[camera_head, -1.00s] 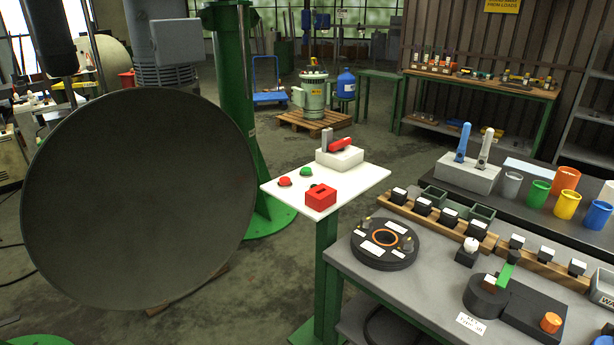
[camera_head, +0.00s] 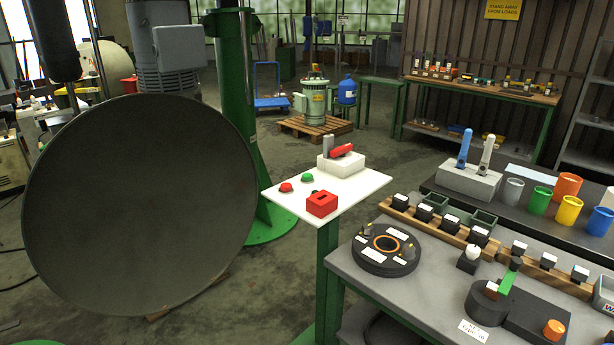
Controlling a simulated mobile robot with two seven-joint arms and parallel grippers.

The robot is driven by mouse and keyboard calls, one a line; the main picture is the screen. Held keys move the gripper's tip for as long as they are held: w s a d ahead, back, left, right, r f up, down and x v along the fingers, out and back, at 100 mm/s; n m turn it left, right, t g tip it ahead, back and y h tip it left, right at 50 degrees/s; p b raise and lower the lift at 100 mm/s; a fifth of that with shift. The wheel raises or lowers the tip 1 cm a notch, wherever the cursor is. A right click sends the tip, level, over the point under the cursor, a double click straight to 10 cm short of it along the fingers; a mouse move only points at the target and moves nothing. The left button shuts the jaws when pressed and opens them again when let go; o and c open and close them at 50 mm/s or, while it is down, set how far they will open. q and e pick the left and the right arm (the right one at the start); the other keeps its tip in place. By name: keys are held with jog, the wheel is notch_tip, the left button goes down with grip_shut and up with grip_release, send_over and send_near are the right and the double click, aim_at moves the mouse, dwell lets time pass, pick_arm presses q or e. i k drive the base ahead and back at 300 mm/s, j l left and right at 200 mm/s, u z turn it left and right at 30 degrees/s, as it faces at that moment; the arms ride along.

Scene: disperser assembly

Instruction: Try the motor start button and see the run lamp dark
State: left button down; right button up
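A white panel (camera_head: 359,196) stands on a green post (camera_head: 328,270) in the middle of the head view. On it are a green button (camera_head: 307,177) and a red button (camera_head: 286,187). No lit lamp shows on the panel. At the panel's back is a white block with a red lever (camera_head: 341,152) and a grey upright piece. Neither of my grippers is in view.
A large dark disc (camera_head: 140,205) fills the left, near a green column (camera_head: 238,110). A grey bench (camera_head: 415,290) at right holds a black round plate (camera_head: 386,250), a wooden rack of blocks and other parts. Coloured cups stand behind. A green motor (camera_head: 316,100) sits on a pallet at the back.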

aim_at(306, 177)
jog(key=z, duration=0.3)
jog(key=i+j+z, duration=0.1)
jog(key=z, duration=0.3)
jog(key=j+z, duration=0.35)
jog(key=i+j+z, duration=0.1)
jog(key=j+z, duration=0.15)
jog(key=z, duration=0.15)
jog(key=j+z, duration=0.4)
jog(key=j, duration=0.65)
jog(key=k+j, duration=0.1)
jog(key=j, duration=1)
jog(key=k+z, duration=0.05)
